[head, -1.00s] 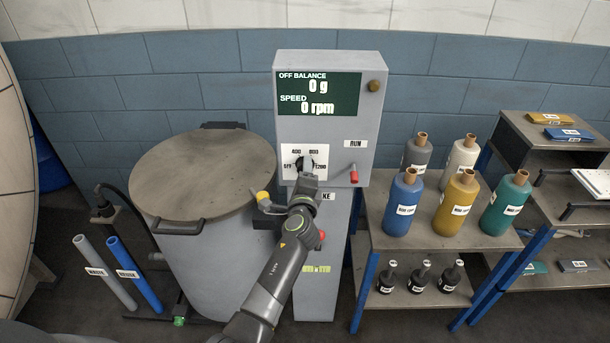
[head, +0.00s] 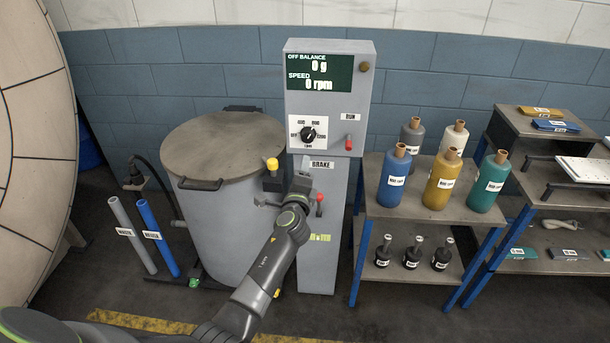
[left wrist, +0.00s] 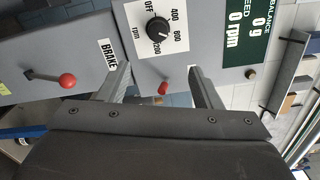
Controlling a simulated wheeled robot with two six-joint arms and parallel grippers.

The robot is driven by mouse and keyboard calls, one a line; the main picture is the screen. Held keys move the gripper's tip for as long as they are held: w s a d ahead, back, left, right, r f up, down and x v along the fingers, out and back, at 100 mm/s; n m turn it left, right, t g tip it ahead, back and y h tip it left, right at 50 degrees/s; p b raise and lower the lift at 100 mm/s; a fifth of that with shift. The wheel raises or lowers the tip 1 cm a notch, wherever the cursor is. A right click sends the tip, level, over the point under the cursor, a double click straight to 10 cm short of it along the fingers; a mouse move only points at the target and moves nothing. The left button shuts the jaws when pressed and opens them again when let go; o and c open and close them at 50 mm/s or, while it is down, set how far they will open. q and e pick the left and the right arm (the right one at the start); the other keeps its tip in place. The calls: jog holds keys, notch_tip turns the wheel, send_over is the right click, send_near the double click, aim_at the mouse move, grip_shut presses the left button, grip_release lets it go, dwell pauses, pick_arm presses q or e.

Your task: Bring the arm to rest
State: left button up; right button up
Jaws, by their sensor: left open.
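My left gripper (head: 302,184) is in front of the grey control post, just below its panel (head: 327,103). Its fingers (left wrist: 160,82) are apart with nothing between them in the left wrist view. The black speed dial (head: 308,134) is above the gripper and clear of it; it also shows in the left wrist view (left wrist: 158,30). I cannot tell its pointer setting. The display (head: 319,73) reads 0 g and 0 rpm. The red RUN lever (head: 349,143) is to the upper right. The red-knobbed BRAKE lever (left wrist: 67,81) is beside the gripper. My right gripper is out of view.
A lidded grey drum (head: 222,150) stands left of the post, with a yellow knob (head: 272,164) between them. Blue and grey tubes (head: 157,238) stand further left. A shelf table (head: 437,205) with several bottles is at the right. Some floor is clear in front.

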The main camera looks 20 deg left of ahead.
pick_arm(q)
jog(key=shift+w+a+f, duration=0.1)
jog(key=shift+a+f, duration=0.05)
jog(key=shift+f, duration=0.1)
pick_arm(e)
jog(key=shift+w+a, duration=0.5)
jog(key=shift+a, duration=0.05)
